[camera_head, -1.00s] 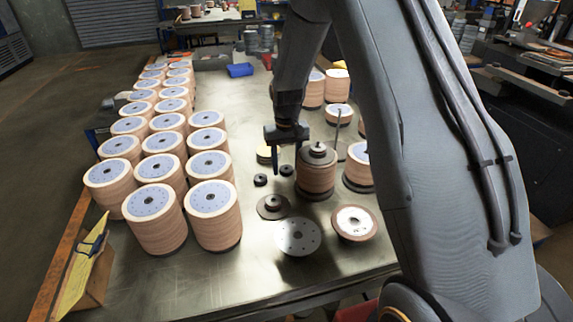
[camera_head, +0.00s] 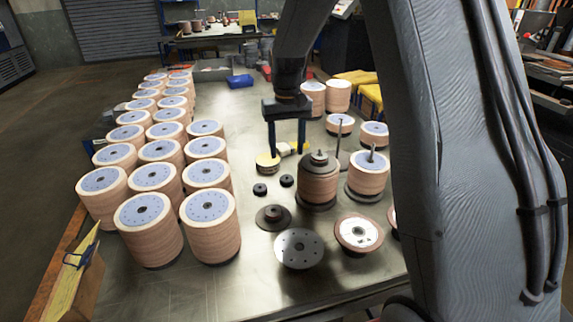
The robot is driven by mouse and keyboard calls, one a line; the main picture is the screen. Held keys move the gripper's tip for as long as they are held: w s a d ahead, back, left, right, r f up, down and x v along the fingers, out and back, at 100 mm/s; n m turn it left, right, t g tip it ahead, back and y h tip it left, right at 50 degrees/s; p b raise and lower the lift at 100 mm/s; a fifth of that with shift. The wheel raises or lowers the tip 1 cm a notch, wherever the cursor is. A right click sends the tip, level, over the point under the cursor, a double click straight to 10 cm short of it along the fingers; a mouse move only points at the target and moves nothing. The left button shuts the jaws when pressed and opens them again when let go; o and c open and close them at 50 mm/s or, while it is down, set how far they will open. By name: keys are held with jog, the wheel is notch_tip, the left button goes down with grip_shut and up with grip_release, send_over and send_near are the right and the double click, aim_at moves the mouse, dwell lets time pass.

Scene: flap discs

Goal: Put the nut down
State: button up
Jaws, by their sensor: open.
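My gripper (camera_head: 287,152) hangs over the middle of the table, its two fingers apart with nothing visible between them. Two small dark round pieces that look like nuts, one on the left (camera_head: 260,189) and one on the right (camera_head: 287,181), lie flat on the table below and in front of it. A disc stack (camera_head: 318,186) to the right of the gripper carries a dark flange with a small nut-like piece (camera_head: 319,156) on top. I cannot tell which of these is the task's nut.
Rows of tall disc stacks (camera_head: 210,238) fill the table's left side. A dark flange (camera_head: 273,216), a grey perforated plate (camera_head: 299,247) and a disc (camera_head: 358,233) lie in front. A thin upright rod (camera_head: 338,138) and a stack with a spindle (camera_head: 367,180) stand at right.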

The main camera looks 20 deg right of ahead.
notch_tip(320, 180, up, 2)
jog(key=shift+r, duration=0.1)
dwell(0.4)
